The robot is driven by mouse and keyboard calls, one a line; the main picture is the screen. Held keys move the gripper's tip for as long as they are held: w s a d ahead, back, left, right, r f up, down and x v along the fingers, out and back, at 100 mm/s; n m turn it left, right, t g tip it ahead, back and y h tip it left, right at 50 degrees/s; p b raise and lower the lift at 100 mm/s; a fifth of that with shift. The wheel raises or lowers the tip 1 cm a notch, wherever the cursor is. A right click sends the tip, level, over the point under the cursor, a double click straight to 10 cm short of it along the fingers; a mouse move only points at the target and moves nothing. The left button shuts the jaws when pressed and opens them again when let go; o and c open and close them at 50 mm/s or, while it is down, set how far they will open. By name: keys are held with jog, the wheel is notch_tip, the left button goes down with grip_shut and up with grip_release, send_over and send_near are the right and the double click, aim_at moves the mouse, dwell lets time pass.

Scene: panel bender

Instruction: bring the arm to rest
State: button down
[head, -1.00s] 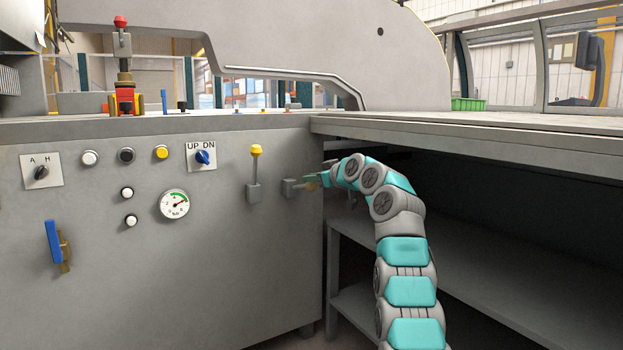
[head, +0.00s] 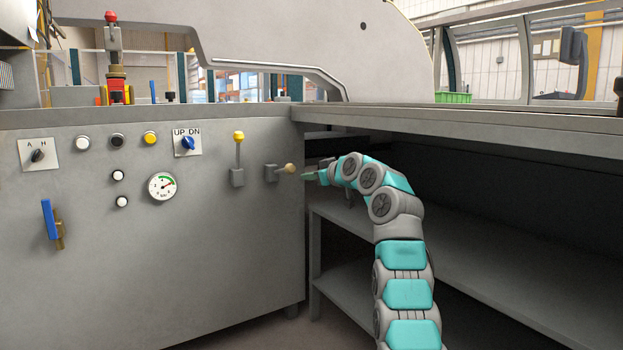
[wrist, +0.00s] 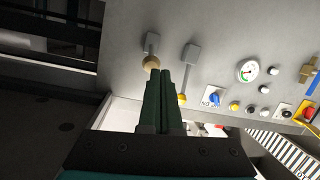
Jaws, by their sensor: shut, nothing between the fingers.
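My gripper (head: 309,176) is at the end of my teal and grey arm, just right of the panel's right edge in the head view. It is apart from the lever with the tan knob (head: 290,168), which sticks out sideways from the panel. In the wrist view the two green fingers of my gripper (wrist: 163,72) lie together with nothing between them. The tan knob (wrist: 151,63) shows close beside the fingertips there. The yellow-knobbed lever (head: 239,150) stands upright to the left; it also shows in the wrist view (wrist: 184,85).
The grey control panel (head: 150,270) carries a gauge (head: 162,186), several buttons, the UP DN switch (head: 187,143) and a blue-handled valve (head: 49,219). A bench top (head: 460,125) overhangs my arm, with shelves (head: 390,285) below it. Clear floor shows only in a small strip.

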jog(key=shift+a+r, duration=0.1)
jog(key=s+d+f+m+g+h, duration=0.3)
jog(key=s+d+f+g, duration=0.5)
jog(key=s, duration=1.6)
jog(key=s+d+f+m+g+h, duration=0.1)
jog(key=s+d+f+m+h, duration=0.3)
jog(key=s+f, duration=1.35)
jog(key=s+d+f+m+g+h, duration=0.25)
jog(key=s+d+f+g, duration=0.4)
jog(key=s, duration=2.25)
notch_tip(320, 180, up, 16)
jog(key=d+t+p, duration=0.1)
jog(key=p, duration=1.4)
jog(key=shift+w+r+t, duration=0.25)
jog(key=shift+t, duration=0.1)
